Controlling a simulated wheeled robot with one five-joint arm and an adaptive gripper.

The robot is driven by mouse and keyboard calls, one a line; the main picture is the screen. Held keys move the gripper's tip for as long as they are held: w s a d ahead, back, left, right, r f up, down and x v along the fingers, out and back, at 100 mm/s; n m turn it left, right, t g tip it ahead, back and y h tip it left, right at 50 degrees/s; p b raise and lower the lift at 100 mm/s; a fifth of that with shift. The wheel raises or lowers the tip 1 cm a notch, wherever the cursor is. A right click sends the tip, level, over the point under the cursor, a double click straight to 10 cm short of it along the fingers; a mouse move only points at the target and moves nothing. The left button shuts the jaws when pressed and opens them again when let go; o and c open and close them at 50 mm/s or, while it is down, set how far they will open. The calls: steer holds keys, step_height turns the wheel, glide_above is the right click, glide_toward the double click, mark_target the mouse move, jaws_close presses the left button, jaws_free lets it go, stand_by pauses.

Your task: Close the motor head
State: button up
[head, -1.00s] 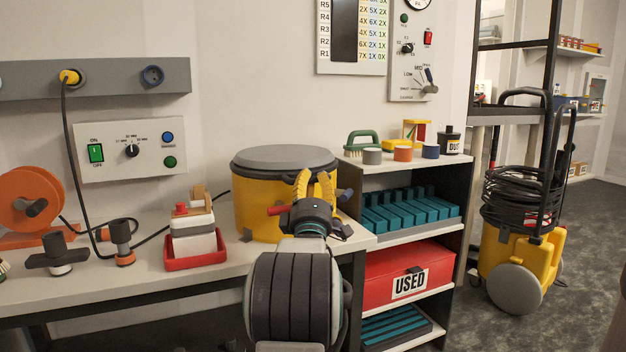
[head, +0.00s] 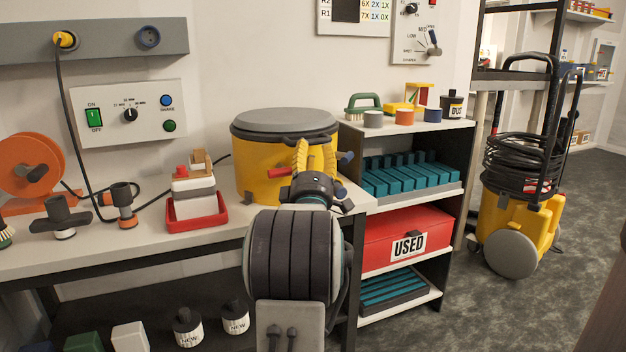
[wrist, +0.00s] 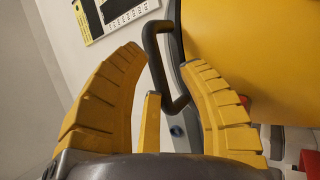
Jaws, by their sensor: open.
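The yellow drum (head: 254,172) stands on the bench with a grey top (head: 285,122), which appears to be the motor head, sitting on it. A dark handle (head: 298,138) shows at the front of the top's rim. My gripper (head: 315,150) is open in front of the drum's right part, with its fingertips near the rim. In the wrist view my gripper (wrist: 165,60) has its yellow fingers spread on either side of the dark handle (wrist: 153,60), apparently without gripping it. The drum's yellow wall (wrist: 255,50) fills the upper right. My fingers and wrist hide part of the drum front.
A red tray (head: 196,215) with a white block stands left of the drum. A shelf unit (head: 398,209) on the right holds teal filters and a red USED box (head: 408,240). A power panel (head: 128,112) is on the wall, and a yellow vacuum (head: 515,220) stands on the floor.

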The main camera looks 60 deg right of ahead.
steer(key=v, duration=0.9)
steer(key=shift+s+a, duration=0.3)
stand_by(0.4)
